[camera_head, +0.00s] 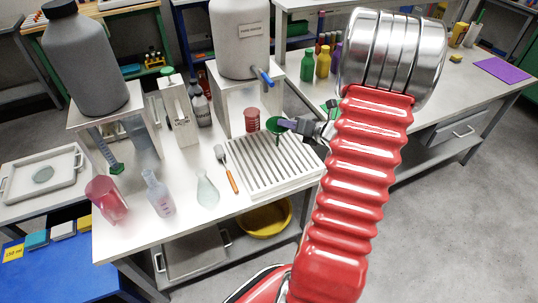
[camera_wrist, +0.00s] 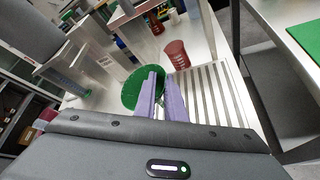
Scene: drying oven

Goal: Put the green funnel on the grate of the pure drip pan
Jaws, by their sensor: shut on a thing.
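The green funnel (camera_head: 274,124) is at the back part of the grate. It also shows in the wrist view (camera_wrist: 131,92). My gripper (camera_head: 287,124) is shut on the funnel's rim from the right; its purple-grey fingers (camera_wrist: 163,92) show in the wrist view. The drip pan (camera_head: 275,187) is a white tray with a slatted metal grate (camera_head: 257,163) on the table. The funnel appears over the grate; whether its stem touches the slats I cannot tell.
A red cup (camera_head: 252,119) stands just left of the funnel, in front of a big white container (camera_head: 239,45) with a blue tap (camera_head: 265,77). An orange-handled brush (camera_head: 228,170) and glass flasks (camera_head: 207,190) stand or lie left of the pan. The front grate is clear.

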